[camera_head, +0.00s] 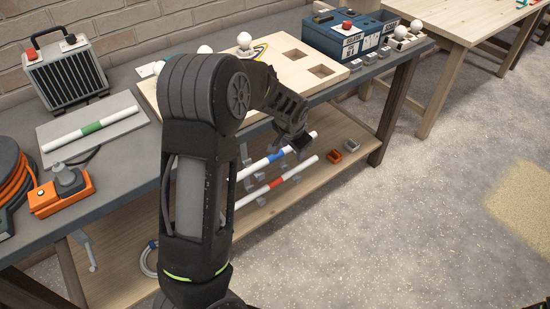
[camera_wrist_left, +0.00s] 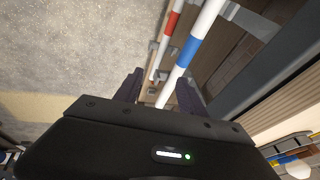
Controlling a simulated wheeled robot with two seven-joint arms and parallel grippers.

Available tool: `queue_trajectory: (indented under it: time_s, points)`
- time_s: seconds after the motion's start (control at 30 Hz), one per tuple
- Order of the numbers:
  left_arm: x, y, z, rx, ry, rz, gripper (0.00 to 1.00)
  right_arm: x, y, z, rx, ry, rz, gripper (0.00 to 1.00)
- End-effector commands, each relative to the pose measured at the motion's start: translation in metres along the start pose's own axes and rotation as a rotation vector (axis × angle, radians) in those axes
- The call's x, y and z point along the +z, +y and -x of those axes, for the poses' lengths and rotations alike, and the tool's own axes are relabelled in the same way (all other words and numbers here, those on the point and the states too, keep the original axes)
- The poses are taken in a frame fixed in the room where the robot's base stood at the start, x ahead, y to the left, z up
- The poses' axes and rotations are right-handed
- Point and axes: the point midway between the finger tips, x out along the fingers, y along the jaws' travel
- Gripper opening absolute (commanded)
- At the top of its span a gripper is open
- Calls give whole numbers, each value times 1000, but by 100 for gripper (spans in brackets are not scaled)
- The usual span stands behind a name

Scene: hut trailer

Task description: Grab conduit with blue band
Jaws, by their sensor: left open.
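The white conduit with a blue band (camera_head: 275,157) is held level in brackets under the front of the workbench, above the lower shelf. My left gripper (camera_head: 302,146) is at its right end, partly hiding it. In the left wrist view, the blue-banded conduit (camera_wrist_left: 188,52) runs down between the open fingers of my left gripper (camera_wrist_left: 160,90), which are apart on either side of its end. Contact cannot be told. A conduit with a red band (camera_head: 276,182) lies parallel just below; it also shows in the left wrist view (camera_wrist_left: 171,24). My right gripper is not in view.
A conduit with a green band (camera_head: 92,127) lies on a grey plate on the workbench (camera_head: 130,92). An orange device (camera_head: 62,192) and a wooden board with square holes (camera_head: 293,55) are also there. The floor (camera_head: 400,220) at right is clear.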

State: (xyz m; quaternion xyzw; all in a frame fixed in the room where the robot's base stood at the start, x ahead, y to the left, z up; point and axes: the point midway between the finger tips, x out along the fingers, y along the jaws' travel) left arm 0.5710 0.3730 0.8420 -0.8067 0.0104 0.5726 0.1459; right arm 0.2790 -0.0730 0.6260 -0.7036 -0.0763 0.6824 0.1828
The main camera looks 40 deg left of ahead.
Motion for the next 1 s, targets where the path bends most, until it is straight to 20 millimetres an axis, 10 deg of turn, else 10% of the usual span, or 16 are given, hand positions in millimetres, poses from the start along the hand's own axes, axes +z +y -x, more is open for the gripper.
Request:
queue_trajectory:
  time_s: [0.17, 1.0]
  points:
    - [20, -38, 19, -58, -127, -76, 47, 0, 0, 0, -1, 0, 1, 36]
    - [28, -38, -7, -54, -143, -84, 47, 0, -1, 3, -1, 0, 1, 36]
